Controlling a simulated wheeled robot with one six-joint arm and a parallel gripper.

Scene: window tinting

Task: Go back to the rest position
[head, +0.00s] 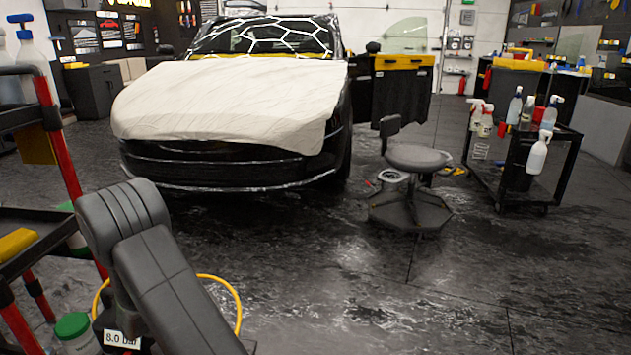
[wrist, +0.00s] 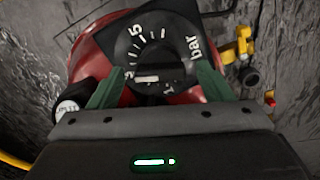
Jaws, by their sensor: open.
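In the wrist view my gripper (wrist: 161,70) is open. Its two green fingers stand apart on either side of a black dial (wrist: 150,45) marked "bar", with a light pointer bar at its middle. The dial sits on a rounded red body (wrist: 88,50). I cannot tell whether the fingers touch the dial. In the head view my arm reaches down at the lower left and its gripper is hidden. A label reading "8.0 bar" (head: 122,339) shows beside the arm.
A red-and-black rack (head: 65,150) stands close on the left. A yellow hose (head: 232,293) loops behind my arm. A car (head: 215,160) under a white cover stands ahead. A stool (head: 418,160) and bottle cart (head: 515,165) stand right. Floor at front right is clear.

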